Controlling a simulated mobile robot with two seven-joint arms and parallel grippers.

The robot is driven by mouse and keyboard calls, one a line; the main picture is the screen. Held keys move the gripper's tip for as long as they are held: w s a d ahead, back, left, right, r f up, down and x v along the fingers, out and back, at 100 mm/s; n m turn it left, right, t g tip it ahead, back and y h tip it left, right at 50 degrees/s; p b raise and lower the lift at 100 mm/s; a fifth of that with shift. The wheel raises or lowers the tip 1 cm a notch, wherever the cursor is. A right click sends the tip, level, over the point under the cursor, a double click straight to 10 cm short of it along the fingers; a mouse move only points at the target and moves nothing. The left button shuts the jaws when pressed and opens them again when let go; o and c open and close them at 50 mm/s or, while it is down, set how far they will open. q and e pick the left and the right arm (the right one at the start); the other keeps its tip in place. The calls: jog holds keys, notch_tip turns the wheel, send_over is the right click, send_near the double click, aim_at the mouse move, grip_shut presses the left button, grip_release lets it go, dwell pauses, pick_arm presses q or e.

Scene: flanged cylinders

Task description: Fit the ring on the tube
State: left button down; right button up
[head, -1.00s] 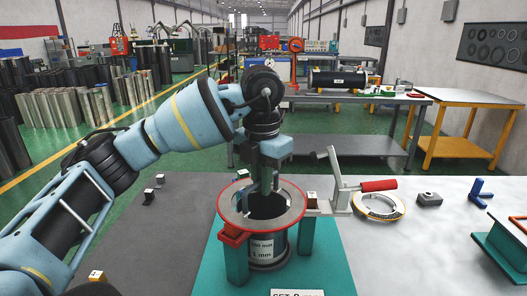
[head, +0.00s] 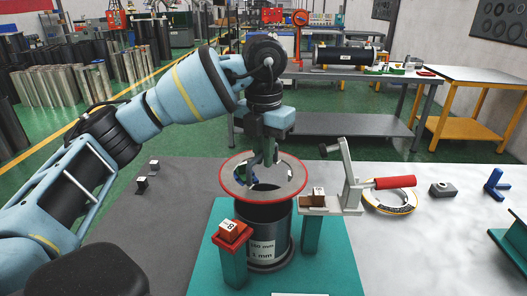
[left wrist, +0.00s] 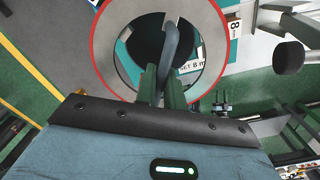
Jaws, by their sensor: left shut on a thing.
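The ring (head: 233,178) is a flat grey flange with a red outer edge. It is level or nearly so above the dark upright tube (head: 262,216), with the tube's wall showing below it. My left gripper (head: 268,160) points down at the ring's middle and is shut on it, seemingly by a blue-grey bar across the hole; the fingers partly hide this grip. In the left wrist view, the ring (left wrist: 108,52) surrounds the fingers (left wrist: 162,76), and the dark tube opening (left wrist: 143,42) shows through its hole. The exact gap between ring and tube is hard to tell. My right gripper is out of view.
The tube stands on a teal mat (head: 335,265). A teal post with a red top (head: 230,232) stands front left, and a pale bracket with a toggle clamp (head: 347,180) and red handle stands right. A yellow-edged ring (head: 390,197) and a grey block (head: 442,190) lie farther right.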

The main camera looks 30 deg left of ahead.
pick_arm(q)
jog(key=shift+w+r, duration=0.1)
jog(key=shift+r, duration=0.1)
jog(key=shift+f, duration=2.5)
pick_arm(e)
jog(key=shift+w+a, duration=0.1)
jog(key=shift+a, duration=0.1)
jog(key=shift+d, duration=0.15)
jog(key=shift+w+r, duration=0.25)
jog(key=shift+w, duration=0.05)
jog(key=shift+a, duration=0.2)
pick_arm(q)
jog(key=shift+p, duration=0.3)
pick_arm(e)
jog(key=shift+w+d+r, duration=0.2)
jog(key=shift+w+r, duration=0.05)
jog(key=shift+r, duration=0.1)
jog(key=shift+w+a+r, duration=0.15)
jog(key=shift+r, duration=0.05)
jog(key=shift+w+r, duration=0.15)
